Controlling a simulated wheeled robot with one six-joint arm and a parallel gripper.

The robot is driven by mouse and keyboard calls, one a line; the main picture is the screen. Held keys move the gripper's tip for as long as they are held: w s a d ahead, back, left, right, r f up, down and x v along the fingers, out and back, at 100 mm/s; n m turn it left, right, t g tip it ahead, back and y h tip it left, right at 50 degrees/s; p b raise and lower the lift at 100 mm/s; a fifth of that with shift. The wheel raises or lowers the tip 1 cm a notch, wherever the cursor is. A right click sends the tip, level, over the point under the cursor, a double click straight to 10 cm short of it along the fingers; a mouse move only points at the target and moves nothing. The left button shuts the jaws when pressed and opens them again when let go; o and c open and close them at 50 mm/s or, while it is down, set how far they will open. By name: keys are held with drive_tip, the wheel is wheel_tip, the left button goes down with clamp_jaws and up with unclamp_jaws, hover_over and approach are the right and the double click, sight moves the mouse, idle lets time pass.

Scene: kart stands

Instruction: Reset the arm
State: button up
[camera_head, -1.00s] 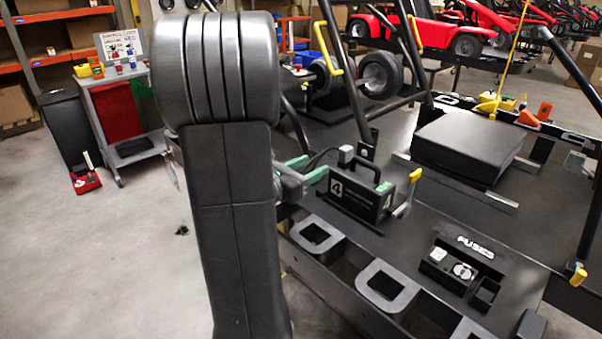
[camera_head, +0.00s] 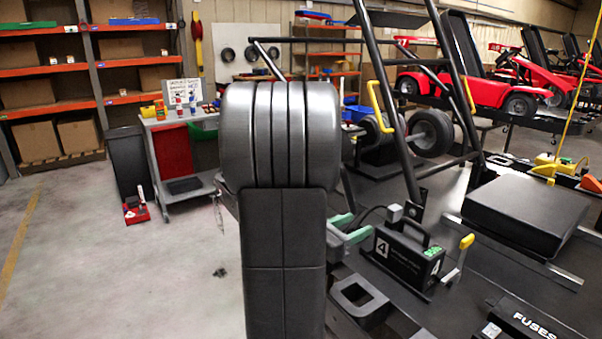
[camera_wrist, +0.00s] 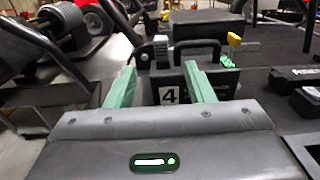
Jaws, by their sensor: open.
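My gripper (camera_wrist: 160,90) shows in the wrist view with its two green fingers spread apart and nothing between them. In the head view the green fingers (camera_head: 345,228) peek out to the right of my dark arm, which hides the rest of the gripper. A black box marked 4 (camera_head: 400,256) with a handle stands on the dark kart deck just right of the fingers. In the wrist view the box (camera_wrist: 170,96) lies beyond and between the fingertips; I cannot tell if they touch it.
A yellow-topped lever (camera_head: 460,255) stands right of the box. A black padded seat block (camera_head: 525,215) and a fuses panel (camera_head: 525,322) are on the deck. Black frame bars (camera_head: 395,110) rise behind. A grey cart (camera_head: 180,155) stands left, with open floor before it.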

sight(391, 209)
drive_tip(key=p+x, duration=0.1)
drive_tip(key=x, duration=1.1)
drive_tip(key=shift+d+r, duration=0.1)
drive_tip(key=shift+d, duration=0.1)
drive_tip(key=shift+s+a, duration=0.1)
